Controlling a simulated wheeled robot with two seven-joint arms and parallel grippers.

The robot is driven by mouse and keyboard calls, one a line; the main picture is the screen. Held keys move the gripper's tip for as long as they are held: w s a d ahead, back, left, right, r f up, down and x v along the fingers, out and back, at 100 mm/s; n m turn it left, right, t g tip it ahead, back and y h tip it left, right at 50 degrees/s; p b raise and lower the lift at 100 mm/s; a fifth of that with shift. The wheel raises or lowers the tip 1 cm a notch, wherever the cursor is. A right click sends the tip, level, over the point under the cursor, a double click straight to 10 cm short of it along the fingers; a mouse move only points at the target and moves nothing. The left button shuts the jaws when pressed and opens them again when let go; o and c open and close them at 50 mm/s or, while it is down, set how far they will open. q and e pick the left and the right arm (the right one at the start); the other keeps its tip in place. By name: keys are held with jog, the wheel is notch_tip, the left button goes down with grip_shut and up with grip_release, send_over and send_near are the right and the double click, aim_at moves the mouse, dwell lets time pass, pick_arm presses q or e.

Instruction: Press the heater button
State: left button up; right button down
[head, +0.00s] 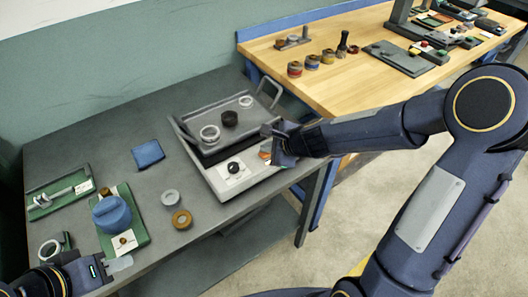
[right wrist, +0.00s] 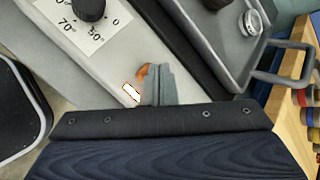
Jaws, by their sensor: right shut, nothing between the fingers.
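The heater (head: 207,173) is a light grey box with a dark tray on top, near the right end of the grey table. Its front panel has a black dial (head: 233,167) on a white scale; the dial also shows in the right wrist view (right wrist: 88,8). An orange button (right wrist: 141,76) sits at the panel's right end, partly hidden by my fingers. My right gripper (head: 272,146) is shut and empty, its tips at the button; in the right wrist view the fingers (right wrist: 158,82) overlap it. I cannot tell contact. My left gripper (head: 120,263) is low at the left.
The heater's tray holds a metal ring (head: 210,133) and a dark knob-like piece (head: 229,118); a handle (head: 269,92) rises at its right. A blue cloth (head: 148,154), loose rings (head: 181,219) and green-based fixtures (head: 62,197) lie left. A wooden bench (head: 330,85) stands behind.

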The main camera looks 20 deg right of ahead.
aim_at(268, 155)
dwell(0.4)
jog(key=shift+r+p, duration=0.3)
jog(key=shift+p, duration=0.1)
notch_tip(268, 155, up, 6)
jog(key=p, duration=0.6)
jog(key=shift+r, duration=0.1)
